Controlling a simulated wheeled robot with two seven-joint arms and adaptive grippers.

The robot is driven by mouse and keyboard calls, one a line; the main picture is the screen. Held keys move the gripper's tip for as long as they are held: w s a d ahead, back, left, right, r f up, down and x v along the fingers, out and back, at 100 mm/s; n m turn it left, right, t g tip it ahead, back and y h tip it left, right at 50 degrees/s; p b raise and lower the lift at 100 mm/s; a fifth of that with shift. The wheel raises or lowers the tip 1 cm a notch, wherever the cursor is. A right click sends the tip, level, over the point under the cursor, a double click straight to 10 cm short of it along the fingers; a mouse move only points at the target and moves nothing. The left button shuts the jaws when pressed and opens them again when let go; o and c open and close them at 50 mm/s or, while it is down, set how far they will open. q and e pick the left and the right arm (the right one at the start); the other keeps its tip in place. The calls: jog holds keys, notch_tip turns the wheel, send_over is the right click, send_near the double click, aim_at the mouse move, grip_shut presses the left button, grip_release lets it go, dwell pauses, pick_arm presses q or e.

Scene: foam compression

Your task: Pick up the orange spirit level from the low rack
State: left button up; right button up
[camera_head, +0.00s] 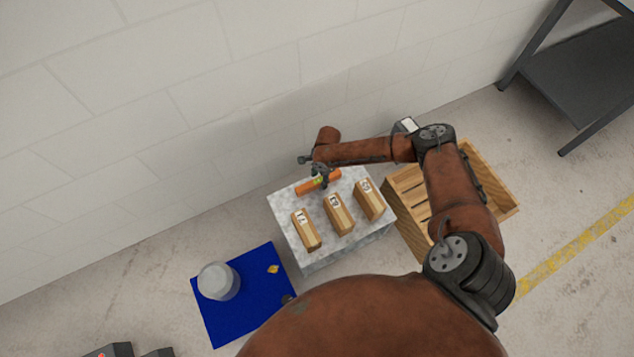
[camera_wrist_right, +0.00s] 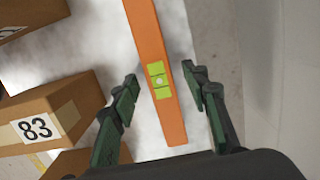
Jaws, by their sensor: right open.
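The orange spirit level (camera_head: 304,187) lies on top of the grey speckled block (camera_head: 292,230), near its wall-side edge. In the right wrist view the level (camera_wrist_right: 150,45) runs between my right gripper's fingers (camera_wrist_right: 160,95), with its yellow-green vial near the fingertips. My right gripper (camera_head: 320,176) is open, with a finger on each side of the level and a visible gap on both sides. In the head view the gripper covers part of the level. My left gripper is not in view.
Three numbered cardboard boxes (camera_head: 339,215) stand on the block beside the level; one box (camera_wrist_right: 50,115) reads 83. A wooden crate (camera_head: 405,190) stands right of the block. A blue mat (camera_head: 225,318) with a grey cylinder (camera_head: 217,281) lies left. The wall is close behind.

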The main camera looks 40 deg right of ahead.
jog(key=shift+c, duration=0.6)
grip_shut()
